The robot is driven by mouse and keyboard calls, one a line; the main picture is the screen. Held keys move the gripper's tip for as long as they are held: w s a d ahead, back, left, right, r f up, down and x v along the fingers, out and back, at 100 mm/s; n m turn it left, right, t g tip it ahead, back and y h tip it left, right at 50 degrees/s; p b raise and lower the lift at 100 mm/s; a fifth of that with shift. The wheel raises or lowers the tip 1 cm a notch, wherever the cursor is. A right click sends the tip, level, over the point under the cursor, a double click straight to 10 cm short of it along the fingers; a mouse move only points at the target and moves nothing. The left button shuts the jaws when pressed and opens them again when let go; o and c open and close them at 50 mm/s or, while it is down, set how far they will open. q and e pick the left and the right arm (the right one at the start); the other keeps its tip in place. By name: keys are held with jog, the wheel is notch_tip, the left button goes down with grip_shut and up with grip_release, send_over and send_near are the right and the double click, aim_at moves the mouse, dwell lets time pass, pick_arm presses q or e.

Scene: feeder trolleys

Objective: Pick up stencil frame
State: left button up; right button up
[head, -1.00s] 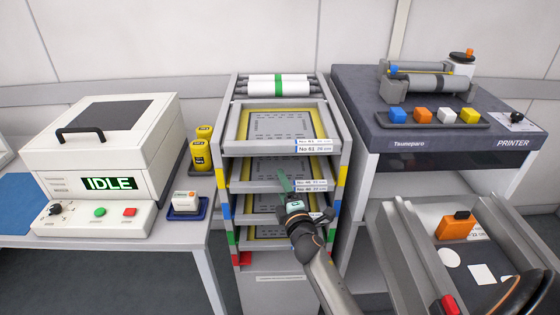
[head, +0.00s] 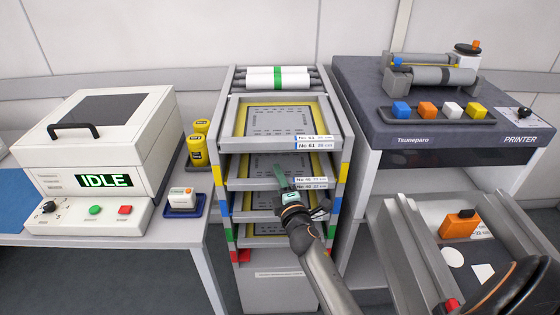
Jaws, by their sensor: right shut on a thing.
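Several grey stencil frames with yellow inner borders lie stacked in a grey rack. The exact contact is too small to see clearly.
Paper rolls (head: 278,77) lie atop the rack. A white machine reading IDLE (head: 105,180) and yellow jars (head: 197,150) stand left. A printer (head: 450,140) with coloured blocks stands right. A grey-railed trolley (head: 425,255) holds an orange block (head: 458,224) at lower right.

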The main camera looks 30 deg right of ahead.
grip_shut()
jog(key=shift+r, duration=0.15)
dwell(0.7)
